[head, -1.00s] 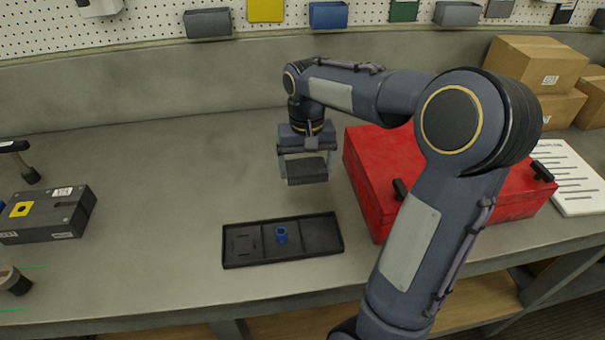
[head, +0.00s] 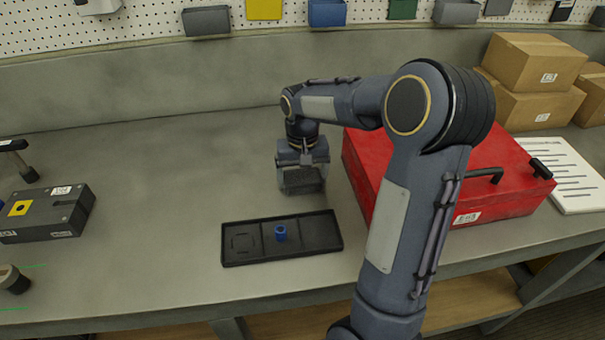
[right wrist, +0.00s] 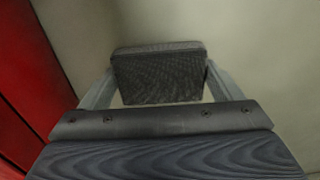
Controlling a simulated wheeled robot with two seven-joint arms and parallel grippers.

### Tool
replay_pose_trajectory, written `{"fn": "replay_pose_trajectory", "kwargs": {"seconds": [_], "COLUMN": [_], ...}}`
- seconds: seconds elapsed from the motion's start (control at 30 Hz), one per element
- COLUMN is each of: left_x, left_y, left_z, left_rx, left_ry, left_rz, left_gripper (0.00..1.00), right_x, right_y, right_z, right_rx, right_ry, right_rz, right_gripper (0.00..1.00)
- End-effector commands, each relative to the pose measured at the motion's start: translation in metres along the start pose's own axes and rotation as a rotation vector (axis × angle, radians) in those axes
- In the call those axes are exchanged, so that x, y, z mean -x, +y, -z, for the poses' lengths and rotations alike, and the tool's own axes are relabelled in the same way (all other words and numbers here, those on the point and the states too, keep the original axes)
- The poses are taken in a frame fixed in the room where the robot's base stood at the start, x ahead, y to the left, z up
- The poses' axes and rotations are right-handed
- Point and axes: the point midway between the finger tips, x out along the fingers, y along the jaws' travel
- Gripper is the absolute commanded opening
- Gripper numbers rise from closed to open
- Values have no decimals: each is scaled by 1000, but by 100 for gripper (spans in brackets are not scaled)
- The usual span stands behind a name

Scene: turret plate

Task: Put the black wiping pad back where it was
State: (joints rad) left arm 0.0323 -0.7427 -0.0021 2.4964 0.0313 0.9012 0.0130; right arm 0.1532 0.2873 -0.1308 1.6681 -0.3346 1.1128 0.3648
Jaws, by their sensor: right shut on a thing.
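The black wiping pad (head: 303,181) is held between the fingers of my right gripper (head: 302,172), above or at the bench behind the black tray; I cannot tell if it touches the bench. In the right wrist view the pad (right wrist: 158,78) is gripped between both fingers, its ribbed face toward the camera. The black tray (head: 318,232) lies on the bench in front of the gripper. A small blue ring-like part (head: 280,233) stands in its middle compartment. The tray's left compartment has a square outline, and its right one looks empty. My left gripper is not in view.
A red toolbox (head: 500,197) stands close to the right of the gripper. A dark grey block with a yellow patch (head: 50,212) sits at the far left. The bench (head: 160,180) left of the gripper is clear.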

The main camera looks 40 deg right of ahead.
Motion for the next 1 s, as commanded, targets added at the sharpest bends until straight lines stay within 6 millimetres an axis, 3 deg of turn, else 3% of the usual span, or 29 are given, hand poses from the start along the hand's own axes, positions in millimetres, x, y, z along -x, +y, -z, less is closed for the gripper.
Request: {"fn": "replay_pose_trajectory", "kwargs": {"seconds": [0.13,0.47,1.0], "left_x": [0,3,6], "left_y": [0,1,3], "left_z": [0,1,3], "left_rx": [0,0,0], "left_ry": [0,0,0], "left_rz": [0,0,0], "left_gripper": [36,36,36], "right_x": [0,10,112], "right_y": [0,0,0], "right_z": [0,1,0], "right_rx": [0,0,1], "right_ry": [0,3,2], "right_rz": [0,1,1], "right_gripper": [100,100,100]}}
